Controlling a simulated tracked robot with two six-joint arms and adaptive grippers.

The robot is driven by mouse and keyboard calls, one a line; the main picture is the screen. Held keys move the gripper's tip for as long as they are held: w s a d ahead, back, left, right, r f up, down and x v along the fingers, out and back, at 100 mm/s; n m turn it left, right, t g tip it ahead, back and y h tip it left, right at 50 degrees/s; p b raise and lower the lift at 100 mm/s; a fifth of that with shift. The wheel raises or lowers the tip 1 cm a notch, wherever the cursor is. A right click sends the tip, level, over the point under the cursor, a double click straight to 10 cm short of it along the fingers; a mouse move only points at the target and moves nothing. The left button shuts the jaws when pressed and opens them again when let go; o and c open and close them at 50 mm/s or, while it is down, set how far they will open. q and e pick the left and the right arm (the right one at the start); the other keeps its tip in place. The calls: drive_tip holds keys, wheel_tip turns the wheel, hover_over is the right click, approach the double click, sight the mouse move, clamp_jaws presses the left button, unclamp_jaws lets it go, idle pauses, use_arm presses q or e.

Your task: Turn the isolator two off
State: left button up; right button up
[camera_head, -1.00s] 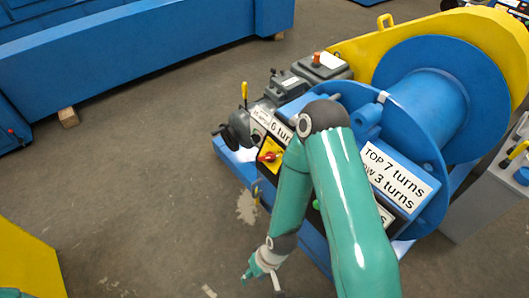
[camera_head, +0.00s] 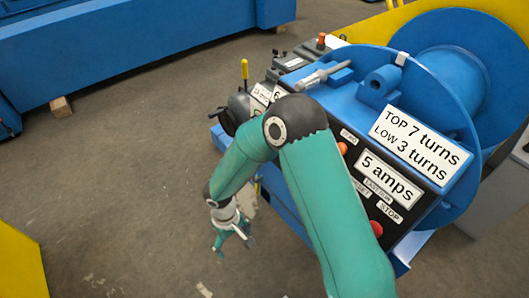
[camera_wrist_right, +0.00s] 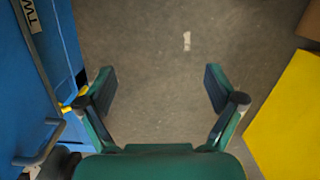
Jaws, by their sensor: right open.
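My right gripper (camera_head: 232,242) hangs low over the floor, left of the blue machine (camera_head: 322,76), with its fingers spread and nothing between them. In the right wrist view the open fingers (camera_wrist_right: 160,82) frame bare floor. At the left of that view is a blue panel (camera_wrist_right: 25,85) with a partly cut-off label reading "TW" (camera_wrist_right: 29,13). A small yellow part (camera_wrist_right: 72,104) shows just left of the left finger. I cannot tell for sure which part is isolator two. The head view shows no isolator clearly; my right arm covers part of the control panel. My left gripper is not in view.
The winch drum (camera_head: 455,62) stands behind the panel with a "5 amps" label (camera_head: 387,178) and a red button (camera_head: 376,229). A yellow-handled lever (camera_head: 244,70) rises at the machine's left end. The floor between is clear.

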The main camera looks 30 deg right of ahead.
drive_tip(key=w+d+r+m+t+h+b, duration=0.1)
drive_tip(key=w+d+r+t+h+b, duration=0.1)
drive_tip(key=w+d+h+b, duration=0.25)
drive_tip(key=w+d+r+m+t+h+b, duration=0.1)
drive_tip(key=w+r+t+h+b, duration=0.15)
drive_tip(key=w+b, duration=0.4)
drive_tip(key=w+d+r+m+h+b, duration=0.1)
drive_tip(key=w+r+m+h+b, duration=0.2)
drive_tip(key=r, duration=0.5)
drive_tip(key=d+r+m+h+b, duration=0.2)
drive_tip(key=r+m+h+b, duration=0.2)
drive_tip(key=r, duration=0.5)
drive_tip(key=shift+t, duration=0.35)
drive_tip(key=b+x, duration=0.4)
drive_tip(key=x, duration=1.2)
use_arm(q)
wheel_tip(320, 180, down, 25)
